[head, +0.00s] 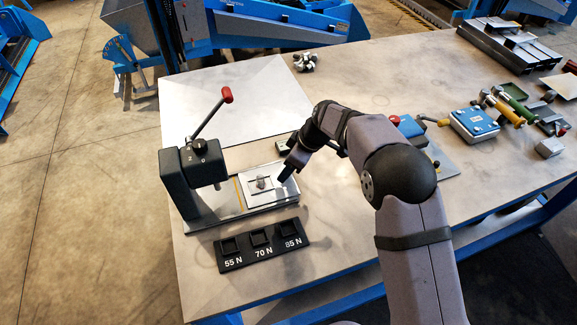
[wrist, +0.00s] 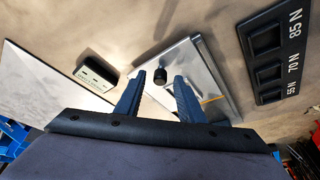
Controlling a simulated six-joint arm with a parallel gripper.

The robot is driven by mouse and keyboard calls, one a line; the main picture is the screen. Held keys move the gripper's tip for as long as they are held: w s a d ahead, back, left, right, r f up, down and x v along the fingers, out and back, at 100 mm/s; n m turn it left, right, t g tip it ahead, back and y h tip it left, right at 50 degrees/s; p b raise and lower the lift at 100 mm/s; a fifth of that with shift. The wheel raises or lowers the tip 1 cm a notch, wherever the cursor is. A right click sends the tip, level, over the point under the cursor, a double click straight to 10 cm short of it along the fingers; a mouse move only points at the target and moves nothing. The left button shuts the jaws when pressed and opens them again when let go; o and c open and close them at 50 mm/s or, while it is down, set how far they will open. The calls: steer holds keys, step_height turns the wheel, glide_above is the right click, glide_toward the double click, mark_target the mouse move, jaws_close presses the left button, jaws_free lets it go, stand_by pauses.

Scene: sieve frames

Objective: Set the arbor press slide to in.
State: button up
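The dark arbor press (head: 178,190) stands at the left of the table, with a raised lever ending in a red knob (head: 227,94). Its slide (head: 254,196) is a pale metal plate on the base, sticking out to the right of the press head, with a small grey piece on it. My gripper (head: 286,175) is over the slide's right end. In the wrist view my gripper (wrist: 160,76) is open. A black knob (wrist: 160,78) on the slide (wrist: 205,72) shows between the fingertips. I cannot tell whether the fingers touch it.
A black tray (head: 262,251) with sockets marked 55 N, 70 N and 85 N lies in front of the press. A pale sheet (head: 240,95) lies behind it. A blue box (head: 474,124) and several tools stand to the right.

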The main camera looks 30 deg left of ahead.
jaws_close()
steer(key=b, duration=0.3)
glide_above(247, 190)
steer(key=shift+w+d, duration=0.1)
jaws_free()
steer(key=shift+r, duration=0.1)
steer(key=b+v, duration=0.3)
steer(key=v, duration=0.4)
